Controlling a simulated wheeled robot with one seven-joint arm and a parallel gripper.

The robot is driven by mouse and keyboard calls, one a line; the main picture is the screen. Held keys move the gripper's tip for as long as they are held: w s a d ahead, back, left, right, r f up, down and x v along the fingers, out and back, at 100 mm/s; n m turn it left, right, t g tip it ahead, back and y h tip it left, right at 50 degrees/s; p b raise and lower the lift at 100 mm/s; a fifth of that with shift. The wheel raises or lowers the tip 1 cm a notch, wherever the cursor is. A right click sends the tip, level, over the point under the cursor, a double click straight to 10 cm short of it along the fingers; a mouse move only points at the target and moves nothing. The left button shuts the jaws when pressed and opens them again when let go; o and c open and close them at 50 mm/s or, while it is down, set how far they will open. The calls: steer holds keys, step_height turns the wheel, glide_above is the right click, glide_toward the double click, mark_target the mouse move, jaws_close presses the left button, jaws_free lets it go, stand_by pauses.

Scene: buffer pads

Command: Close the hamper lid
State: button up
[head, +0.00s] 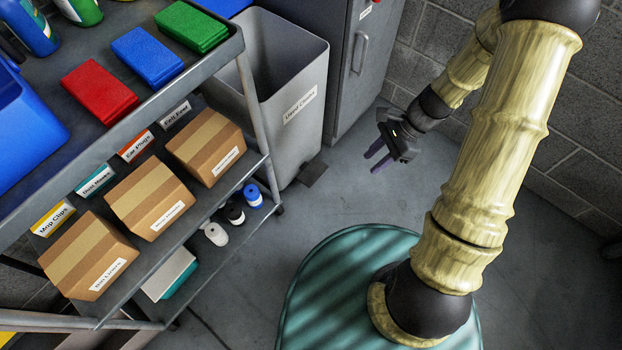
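The hamper (304,78) is a tall grey bin with a white label on its front, standing between the shelf cart and the grey cabinet. Its top is open and I see into its empty-looking upper inside.
A shelf cart (150,102) at the left holds red, blue and green pads and several cardboard boxes. Small bottles (234,212) stand on its lowest shelf. A grey cabinet (362,60) stands right of the hamper. The floor (340,195) before the hamper is clear.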

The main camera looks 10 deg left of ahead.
steer(key=w+a+f+m+t+y+b, duration=0.1)
steer(key=w+f+m+t+y+b, duration=0.2)
steer(key=f+m+b, duration=0.5)
steer(key=w+a+f+m+t+y+b, duration=0.1)
steer(key=w+f+m+t+y+b, duration=0.2)
steer(key=f+m, duration=0.7)
steer(key=w+a+f+m+t+y+b, duration=0.1)
steer(key=w+f+m+t+y+b, duration=0.2)
steer(key=f, duration=2.6)
steer(key=shift+w+a+m+t+b, duration=0.15)
steer(key=shift+m+t+b, duration=0.4)
steer(key=shift+m+b, duration=0.85)
steer(key=shift+w+a+m+t+b, duration=0.1)
steer(key=shift+m+t+b, duration=0.65)
steer(key=shift+b, duration=1.1)
steer(key=shift+w+a+m+t+b, duration=0.15)
steer(key=shift+m+t+b, duration=0.25)
steer(key=shift+m+b, duration=1.05)
steer(key=shift+w+d+f+t, duration=0.1)
steer(key=shift+f+t, duration=0.2)
steer(key=shift+f, duration=0.1)
steer(key=shift+r, duration=0.1)
